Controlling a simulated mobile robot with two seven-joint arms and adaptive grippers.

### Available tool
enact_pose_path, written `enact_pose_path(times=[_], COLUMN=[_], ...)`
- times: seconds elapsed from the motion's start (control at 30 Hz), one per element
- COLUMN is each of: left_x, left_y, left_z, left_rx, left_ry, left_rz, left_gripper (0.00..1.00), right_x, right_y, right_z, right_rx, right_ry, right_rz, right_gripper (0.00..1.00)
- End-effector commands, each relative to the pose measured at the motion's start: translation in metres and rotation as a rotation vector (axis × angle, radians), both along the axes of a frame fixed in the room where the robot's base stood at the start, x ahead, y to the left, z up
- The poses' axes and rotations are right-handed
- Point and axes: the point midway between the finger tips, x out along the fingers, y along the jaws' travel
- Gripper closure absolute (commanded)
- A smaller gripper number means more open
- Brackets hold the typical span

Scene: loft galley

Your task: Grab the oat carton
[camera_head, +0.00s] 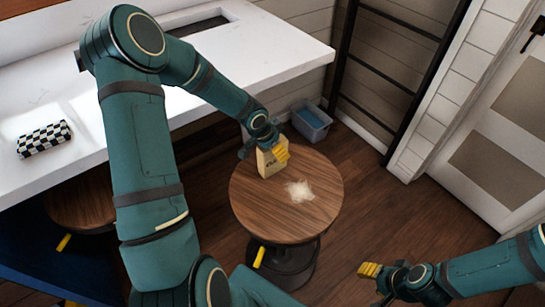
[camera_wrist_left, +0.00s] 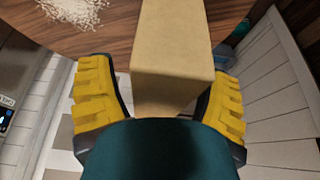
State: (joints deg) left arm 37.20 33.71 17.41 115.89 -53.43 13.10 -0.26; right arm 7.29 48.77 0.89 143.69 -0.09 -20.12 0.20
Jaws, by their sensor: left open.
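The oat carton (camera_head: 268,164), a tan box with dark print, stands upright on the round wooden stool (camera_head: 262,214), near its back left edge. My left gripper (camera_head: 273,151) is at the carton's upper part, partly covering it. In the left wrist view the carton (camera_wrist_left: 175,45) lies between the two yellow fingers of my open left gripper (camera_wrist_left: 160,98). A gap shows at the left finger; the right finger is very close to the carton, and contact is unclear. My right gripper (camera_head: 370,270) is low at the right, away from the stool, with its jaw opening unclear.
A pale pile of flakes (camera_head: 300,191) lies on the stool beside the carton. A blue-grey bin (camera_head: 311,122) stands on the floor behind. A white counter (camera_head: 290,45) with a checkered box (camera_head: 44,138) is at the left. Floor right of the stool is clear.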

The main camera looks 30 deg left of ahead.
Motion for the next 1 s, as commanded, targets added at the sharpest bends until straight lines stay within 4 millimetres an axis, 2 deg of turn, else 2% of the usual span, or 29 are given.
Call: enact_pose_path(times=[0.73, 0.87, 0.9, 1.0], left_x=[-0.0002, -0.0002, -0.0002, -0.0002], left_y=[0.0, 0.0, 0.0, 0.0], left_z=[-0.005, -0.005, -0.005, -0.005], left_rx=[0.0, 0.0, 0.0, 0.0], left_ry=[0.0, 0.0, 0.0, 0.0], left_rz=[0.0, 0.0, 0.0, 0.0], left_gripper=[0.21, 0.67, 0.81, 0.83], right_x=[0.0001, 0.0001, 0.0001, 0.0], right_y=[0.0, 0.0, 0.0, -0.0001], right_z=[-0.0046, -0.0046, -0.0046, -0.0046], right_rx=[0.0, 0.0, 0.0, 0.0], right_ry=[0.0, 0.0, 0.0, 0.0], right_rz=[0.0, 0.0, 0.0, 0.0], right_gripper=[0.53, 0.53, 0.53, 0.53])
